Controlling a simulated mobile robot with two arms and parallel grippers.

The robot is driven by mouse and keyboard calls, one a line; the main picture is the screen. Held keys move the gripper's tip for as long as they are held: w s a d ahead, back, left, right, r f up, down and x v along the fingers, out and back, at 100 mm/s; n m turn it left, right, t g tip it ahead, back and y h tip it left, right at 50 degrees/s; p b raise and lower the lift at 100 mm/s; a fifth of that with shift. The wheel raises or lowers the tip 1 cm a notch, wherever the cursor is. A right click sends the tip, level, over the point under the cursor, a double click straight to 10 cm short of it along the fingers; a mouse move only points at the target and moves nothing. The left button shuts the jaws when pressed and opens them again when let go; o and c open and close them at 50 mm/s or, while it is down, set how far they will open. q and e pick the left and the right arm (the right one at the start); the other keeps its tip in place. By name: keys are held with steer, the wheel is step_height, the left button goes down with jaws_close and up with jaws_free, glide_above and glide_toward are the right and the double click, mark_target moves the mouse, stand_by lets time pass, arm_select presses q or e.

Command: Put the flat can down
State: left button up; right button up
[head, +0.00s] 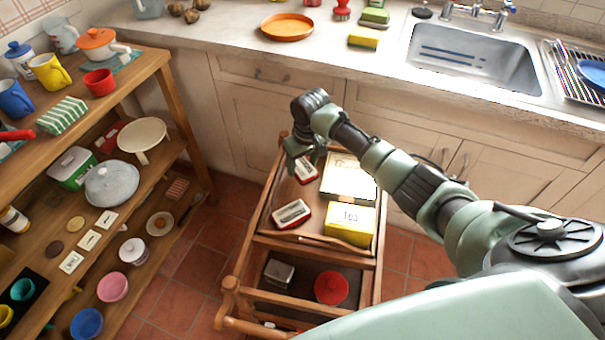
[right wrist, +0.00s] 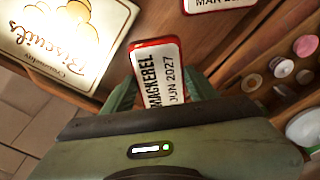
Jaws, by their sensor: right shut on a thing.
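A flat can (right wrist: 160,75), red with a white label reading MACKEREL JUN 2027, is between the fingers of my right gripper (right wrist: 155,90) in the right wrist view. In the head view the right gripper (head: 300,153) is over the far end of the wooden cart's top tray (head: 310,245), with the red and white can (head: 308,170) at its fingers. The gripper is shut on this can. I cannot tell whether the can touches the tray. A second similar flat can (head: 291,213) lies nearer on the tray. My left gripper is not in view.
A biscuit tin (head: 348,180) and a yellow tea box (head: 350,224) stand on the tray's right side. The cart's lower shelf holds a red round thing (head: 331,288) and a grey tin (head: 279,273). Crowded wooden shelves (head: 150,70) stand left, the counter (head: 230,42) behind.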

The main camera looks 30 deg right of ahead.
mark_target(302, 174)
steer(key=shift+f, duration=2.2)
steer(key=shift+b, duration=0.3)
steer(key=shift+f, duration=0.15)
steer(key=o, duration=1.5)
steer(key=r, duration=0.4)
steer(key=s+r+p, duration=0.1)
steer(key=r, duration=0.7)
steer(key=shift+s+r, duration=0.1)
steer(key=shift+s, duration=0.25)
